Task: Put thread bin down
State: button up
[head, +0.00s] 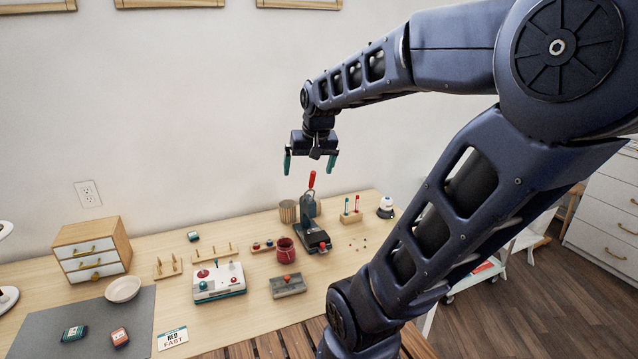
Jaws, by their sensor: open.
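My gripper (309,165) hangs above the back of the table, fingers pointing down. Its two green fingertips are wide apart with nothing between them. No bin is labelled as the thread bin. A small dark red bin (287,250) stands upright on the wooden table (236,330), below the gripper and slightly left. A brown ribbed canister (288,212) stands behind it. I cannot tell which of them is the thread bin. Both are apart from the gripper.
A dark press (312,232) with a red-tipped lever stands right of the bin, its lever below the gripper. Several peg racks, a white control box (218,281), a grey block (288,286) and a drawer cabinet (92,249) stand around. A grey mat (60,310) lies front left.

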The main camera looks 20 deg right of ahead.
jog(key=s+n, duration=0.1)
jog(key=s, duration=0.8)
jog(key=shift+a+f+n, duration=0.35)
jog(key=shift+a+n, duration=0.05)
jog(key=shift+a, duration=0.05)
